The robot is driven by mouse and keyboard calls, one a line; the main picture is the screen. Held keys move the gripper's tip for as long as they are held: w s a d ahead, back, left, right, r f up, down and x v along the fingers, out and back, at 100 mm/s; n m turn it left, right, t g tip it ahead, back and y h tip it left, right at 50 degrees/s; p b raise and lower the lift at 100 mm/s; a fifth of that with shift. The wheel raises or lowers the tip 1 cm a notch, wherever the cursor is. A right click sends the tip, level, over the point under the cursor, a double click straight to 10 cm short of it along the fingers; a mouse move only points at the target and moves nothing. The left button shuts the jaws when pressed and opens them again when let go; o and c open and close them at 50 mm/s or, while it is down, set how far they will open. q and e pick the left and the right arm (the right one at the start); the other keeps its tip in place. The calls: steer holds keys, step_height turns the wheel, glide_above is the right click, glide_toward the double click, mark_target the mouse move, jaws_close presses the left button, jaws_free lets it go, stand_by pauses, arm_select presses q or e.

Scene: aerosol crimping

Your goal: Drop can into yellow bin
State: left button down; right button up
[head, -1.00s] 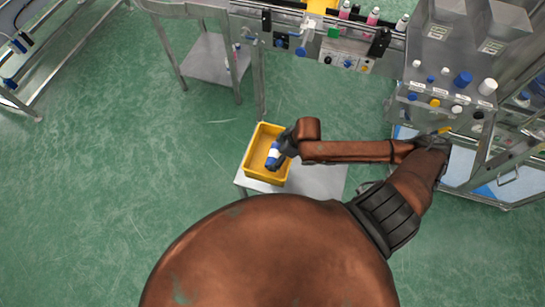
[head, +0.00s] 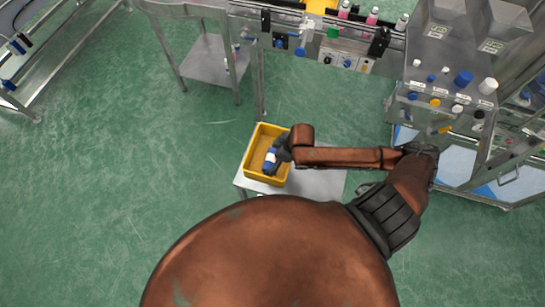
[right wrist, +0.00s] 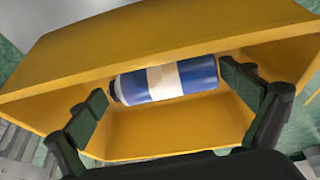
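The yellow bin (head: 250,171) stands on a small grey table. The can (head: 269,158), blue with a white band, is inside the bin outline in the head view, partly hidden by my right gripper (head: 279,152). In the right wrist view the can (right wrist: 168,80) lies on its side across the bin (right wrist: 180,137), its dark end to the left. My right gripper's fingers (right wrist: 165,95) are spread wide, with the can beyond their tips. I cannot tell whether the can rests on the bin floor. My left gripper is not in view.
The grey table (head: 318,182) has bare top to the right of the bin. A metal machine (head: 440,90) with caps and bottles stands at the right. A steel side table (head: 209,60) stands at the upper left. Green floor is free on the left.

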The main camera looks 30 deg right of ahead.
steer(key=p+v, duration=0.2)
steer(key=v, duration=1)
steer(key=shift+w+r, duration=0.1)
